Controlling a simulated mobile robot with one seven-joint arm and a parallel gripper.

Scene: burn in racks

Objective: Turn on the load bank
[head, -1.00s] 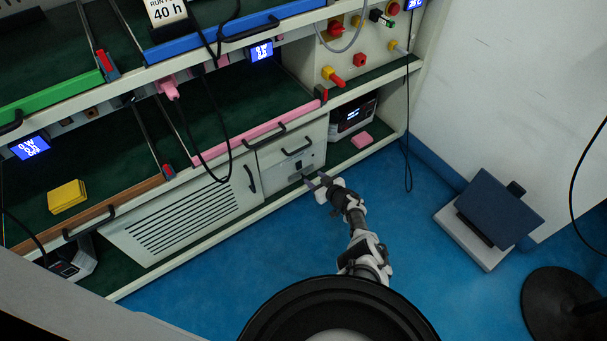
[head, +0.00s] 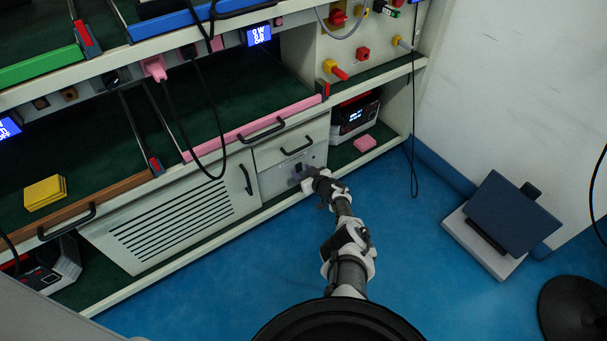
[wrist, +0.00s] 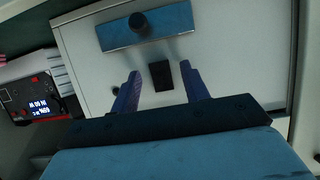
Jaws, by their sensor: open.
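A pale grey panel (head: 277,181) sits low in the rack, right of a vented door (head: 180,222); I take it for the load bank's front. In the wrist view, its face (wrist: 230,65) carries a small black switch (wrist: 161,76) and a blue plate with a black knob (wrist: 139,23). My gripper (head: 306,180) is at this panel in the head view and partly hides it. In the wrist view, my gripper (wrist: 160,72) is open, with one purple finger on each side of the switch. I cannot tell whether the fingers touch the panel or the switch's position.
A red-and-black instrument with a lit display (head: 355,114) stands right of the panel, near a pink block (head: 365,143). A drawer (head: 292,142) with a black handle is above the panel. A black cable hangs at left.

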